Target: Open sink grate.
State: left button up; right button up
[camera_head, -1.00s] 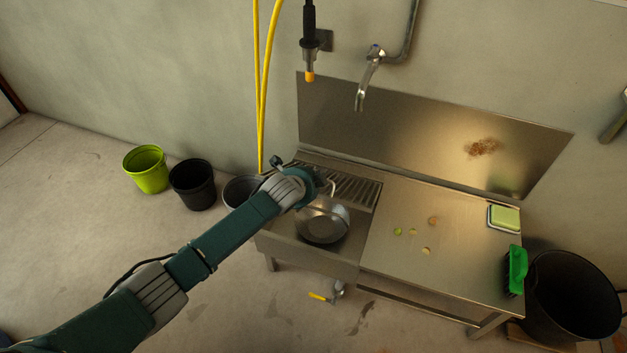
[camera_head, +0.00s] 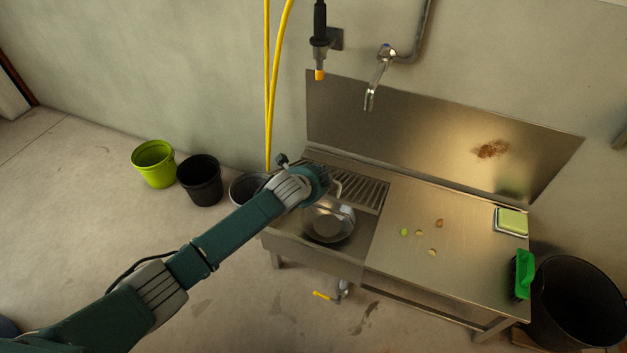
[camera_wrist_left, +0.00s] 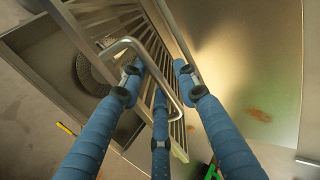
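The sink grate (camera_head: 366,194) is a panel of metal slats along the back of the sink basin (camera_head: 285,242); I cannot tell if it is tilted. The grate also shows in the left wrist view (camera_wrist_left: 96,18), with a bent metal handle (camera_wrist_left: 160,80). My left gripper (camera_head: 322,182) is over the left part of the sink and hides part of the grate. In the left wrist view its blue fingers (camera_wrist_left: 158,80) are spread, with the handle bar crossing between them. I see no firm closure on it. My right gripper is out of view.
A shiny round pan (camera_head: 328,222) sits in the basin. The steel counter (camera_head: 450,250) holds food scraps, a sponge (camera_head: 511,221) and a green brush (camera_head: 524,274). A tap (camera_head: 376,80) and hanging sprayer (camera_head: 320,45) are above. Buckets (camera_head: 153,163) stand left.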

pick_arm(q)
jog(key=v, duration=1.1)
